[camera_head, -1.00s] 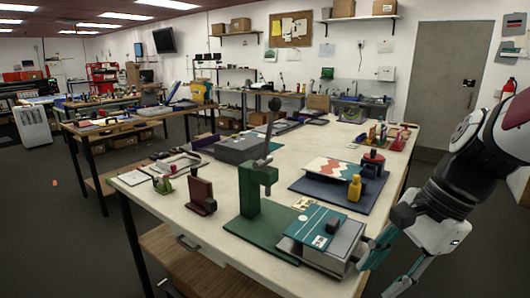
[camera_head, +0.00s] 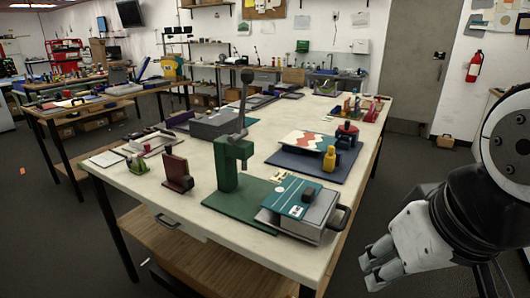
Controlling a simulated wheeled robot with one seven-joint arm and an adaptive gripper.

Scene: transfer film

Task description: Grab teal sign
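The teal sign (camera_head: 290,197) is a flat teal panel with white markings. It lies on top of a grey box-like block (camera_head: 318,216) near the front right of the long white-topped table. A small dark block (camera_head: 309,194) sits on the sign. My gripper (camera_head: 374,266) is at the lower right, beyond the table's right edge and apart from the sign. Its finger ends are pale and partly hidden by their angle, so I cannot tell whether it is open or shut. I see nothing held in it.
A green lever press (camera_head: 228,165) stands left of the sign. A dark handle (camera_head: 340,218) sticks out right of the grey block. A blue board (camera_head: 300,165) with a yellow bottle-like piece (camera_head: 329,158) lies behind. Open floor is right of the table (camera_head: 130,183).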

